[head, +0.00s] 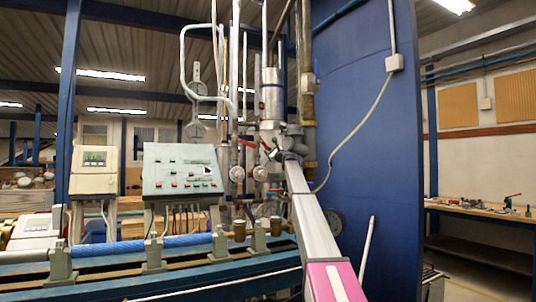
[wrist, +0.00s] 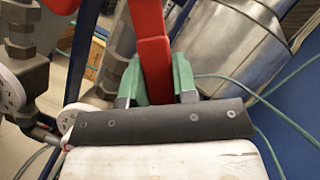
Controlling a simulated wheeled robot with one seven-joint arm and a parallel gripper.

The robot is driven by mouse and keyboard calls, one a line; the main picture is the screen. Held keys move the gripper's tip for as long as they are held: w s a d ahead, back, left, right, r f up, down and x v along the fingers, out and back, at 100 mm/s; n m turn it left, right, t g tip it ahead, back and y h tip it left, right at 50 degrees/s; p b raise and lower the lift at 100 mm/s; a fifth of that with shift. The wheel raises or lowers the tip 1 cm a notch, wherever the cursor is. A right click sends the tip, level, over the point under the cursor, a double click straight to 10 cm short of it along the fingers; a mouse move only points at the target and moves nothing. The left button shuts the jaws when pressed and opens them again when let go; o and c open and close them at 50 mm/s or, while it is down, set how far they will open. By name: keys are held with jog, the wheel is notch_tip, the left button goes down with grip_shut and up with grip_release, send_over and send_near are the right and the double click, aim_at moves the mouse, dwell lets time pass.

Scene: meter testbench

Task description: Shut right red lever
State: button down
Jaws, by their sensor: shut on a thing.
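A red lever (wrist: 153,55) stands upright in the middle of the wrist view, between the green fingertips of my gripper (wrist: 158,82). The fingers are closed on its lower part, one on each side. Part of a second red piece (wrist: 62,5) shows at the top left edge of the wrist view, so the held lever is the right one of the two. In the head view, my gripper (head: 284,152) is up at the pipework, and a small red lever (head: 266,147) shows just left of it. Another red lever (head: 248,143) is further left. My arm hides what lies behind it.
Vertical pipes and valves (head: 237,175) crowd the area left of my gripper. A grey control panel (head: 182,170) stands further left above the blue bench (head: 110,262). A large blue wall (head: 370,130) rises close on the right. A metal cylinder (wrist: 240,45) is behind the lever.

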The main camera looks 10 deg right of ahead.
dwell(0.4)
jog(key=c, duration=0.9)
grip_release()
